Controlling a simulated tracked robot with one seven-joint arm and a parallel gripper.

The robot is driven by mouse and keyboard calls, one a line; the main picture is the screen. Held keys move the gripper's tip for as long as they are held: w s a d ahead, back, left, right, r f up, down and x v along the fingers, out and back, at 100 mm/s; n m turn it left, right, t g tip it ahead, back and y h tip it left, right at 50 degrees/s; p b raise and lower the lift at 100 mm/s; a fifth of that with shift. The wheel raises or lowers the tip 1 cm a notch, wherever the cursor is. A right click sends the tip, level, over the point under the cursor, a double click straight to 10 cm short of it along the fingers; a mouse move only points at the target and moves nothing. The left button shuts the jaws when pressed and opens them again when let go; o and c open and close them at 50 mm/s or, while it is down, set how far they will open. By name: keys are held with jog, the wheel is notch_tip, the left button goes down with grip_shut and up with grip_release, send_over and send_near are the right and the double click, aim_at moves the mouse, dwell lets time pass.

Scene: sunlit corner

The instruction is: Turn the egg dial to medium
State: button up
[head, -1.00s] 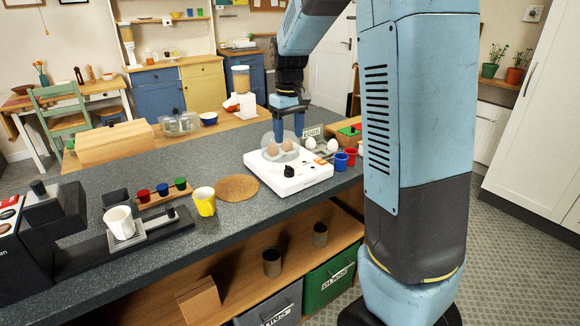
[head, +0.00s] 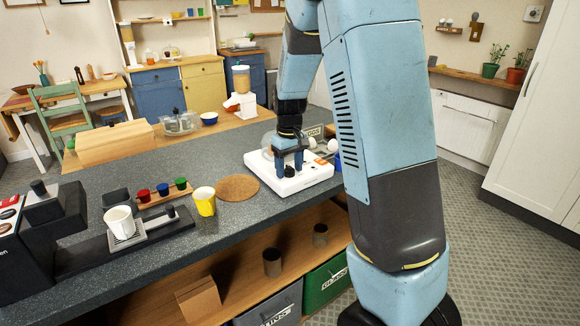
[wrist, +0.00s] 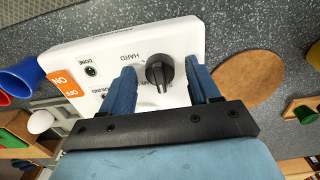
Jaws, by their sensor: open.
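The white egg cooker (head: 318,178) stands on the dark counter near its right end. Its black dial (wrist: 160,72) sits on the white front panel in the wrist view, with the word HARD printed near it. Other marks by the dial are partly covered, and I cannot tell which setting it points at. My gripper (head: 289,168) is over the cooker's front, pointing down. In the wrist view my gripper (wrist: 161,80) is open, one finger on each side of the dial, with visible gaps. The eggs under the clear lid are mostly hidden behind my arm.
An orange ON/OFF switch (wrist: 63,86) and a DONE lamp (wrist: 91,71) share the panel. A round cork mat (head: 238,187) and a yellow cup (head: 204,200) lie left of the cooker. Blue and red cups (wrist: 20,78) stand close on its other side.

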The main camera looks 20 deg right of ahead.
jog(key=shift+c, duration=0.3)
jog(key=c, duration=1)
jog(key=shift+m, duration=0.4)
jog(key=m, duration=0.5)
jog(key=shift+m, duration=0.3)
jog(key=m, duration=0.5)
jog(key=shift+m, duration=0.3)
jog(key=o, duration=1.1)
jog(key=shift+c, duration=0.2)
